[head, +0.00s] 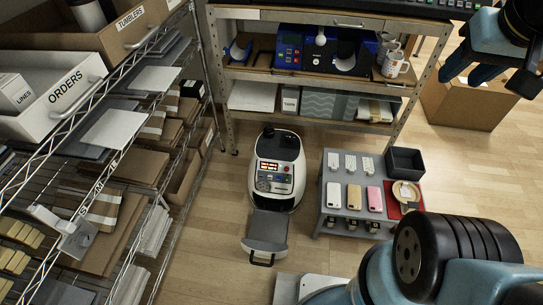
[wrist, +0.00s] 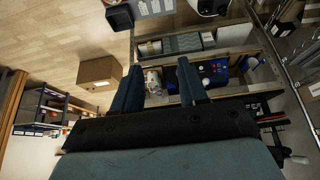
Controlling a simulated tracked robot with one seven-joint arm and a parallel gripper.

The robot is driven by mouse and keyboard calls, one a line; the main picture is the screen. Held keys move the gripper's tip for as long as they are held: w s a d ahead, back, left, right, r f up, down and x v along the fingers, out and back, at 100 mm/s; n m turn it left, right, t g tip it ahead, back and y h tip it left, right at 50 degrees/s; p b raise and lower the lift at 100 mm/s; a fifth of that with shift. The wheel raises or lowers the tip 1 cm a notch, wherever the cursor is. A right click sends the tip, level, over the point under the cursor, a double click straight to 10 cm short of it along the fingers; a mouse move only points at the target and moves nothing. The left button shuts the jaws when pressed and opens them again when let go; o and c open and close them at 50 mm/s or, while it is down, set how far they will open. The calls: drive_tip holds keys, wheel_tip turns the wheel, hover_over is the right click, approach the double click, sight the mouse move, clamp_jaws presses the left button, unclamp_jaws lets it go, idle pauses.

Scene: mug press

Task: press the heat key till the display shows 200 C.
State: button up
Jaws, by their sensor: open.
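A blue machine (head: 318,48) with a control panel (head: 289,50) on its left side stands on the rack's middle shelf. It also shows in the wrist view (wrist: 216,72), partly behind a finger. My gripper (head: 462,79) is open and empty at the upper right, apart from both machines. Its two blue fingers show in the wrist view (wrist: 159,66).
White mugs (head: 395,65) stand right of the blue machine. A grey table (head: 332,212) with phone cases is right of the white machine. A cardboard box (head: 462,105) stands beyond the rack. Wire shelving (head: 150,190) fills the left. Wooden floor lies open between them.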

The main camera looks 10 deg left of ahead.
drive_tip(key=shift+c, duration=0.3)
clamp_jaws()
idle(1.5)
